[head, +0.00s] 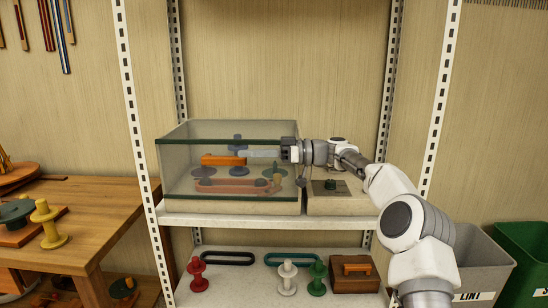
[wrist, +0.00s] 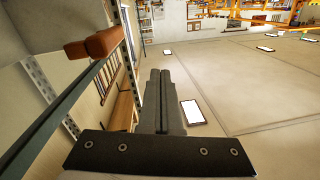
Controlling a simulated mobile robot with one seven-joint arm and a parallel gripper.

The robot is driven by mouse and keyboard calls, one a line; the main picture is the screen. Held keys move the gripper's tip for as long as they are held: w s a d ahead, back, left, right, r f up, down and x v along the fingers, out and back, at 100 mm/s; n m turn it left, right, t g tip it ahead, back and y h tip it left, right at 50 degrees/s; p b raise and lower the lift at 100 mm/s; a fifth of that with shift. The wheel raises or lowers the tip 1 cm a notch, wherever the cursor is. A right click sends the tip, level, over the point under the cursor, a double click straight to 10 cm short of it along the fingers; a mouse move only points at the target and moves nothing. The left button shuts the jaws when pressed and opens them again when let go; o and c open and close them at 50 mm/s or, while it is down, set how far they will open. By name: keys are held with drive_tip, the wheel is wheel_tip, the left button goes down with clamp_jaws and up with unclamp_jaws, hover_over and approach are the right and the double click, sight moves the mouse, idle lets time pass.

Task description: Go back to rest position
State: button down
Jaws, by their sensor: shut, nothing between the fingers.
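My gripper (head: 250,154) is in front of the right part of a clear case (head: 255,205) on the upper shelf, with its fingers pointing left. In the wrist view the two dark fingers (wrist: 160,74) lie side by side, shut, with nothing between them. An orange handle (head: 223,160) on the case's front is just left of the fingertips. It also shows in the wrist view (wrist: 95,45), on a green-edged panel, apart from the fingers. My arm comes in from the lower right.
A beige box with a dark green knob (head: 331,184) stands right of the case. White shelf posts (head: 133,110) flank the shelf. Spools and a brown box (head: 355,272) are on the lower shelf. A wooden table (head: 100,215) is left; bins (head: 480,265) are right.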

drive_tip(key=s+a+f+m+t+h, duration=0.1)
drive_tip(key=s+m+h, duration=0.2)
drive_tip(key=s+h, duration=0.3)
drive_tip(key=s+a+f+m+h, duration=0.2)
drive_tip(key=s+h, duration=0.1)
drive_tip(key=s, duration=0.6)
drive_tip(key=s+d+f+m+t+h, duration=0.2)
drive_tip(key=s+d+f+m+h, duration=0.15)
drive_tip(key=s+d, duration=0.5)
drive_tip(key=s+d+f+m+t+h, duration=0.2)
drive_tip(key=s+d+m+h, duration=0.15)
drive_tip(key=s+d, duration=0.45)
drive_tip(key=s+d+f+m+t+h, duration=0.2)
drive_tip(key=s+d+m, duration=0.3)
drive_tip(key=s, duration=0.4)
wheel_tip(320, 180, up, 21)
drive_tip(key=d+p, duration=0.1)
drive_tip(key=p, duration=2)
drive_tip(key=shift+s+d+n+p, duration=0.3)
drive_tip(key=shift+s+d+p, duration=0.05)
drive_tip(key=shift+p, duration=0.05)
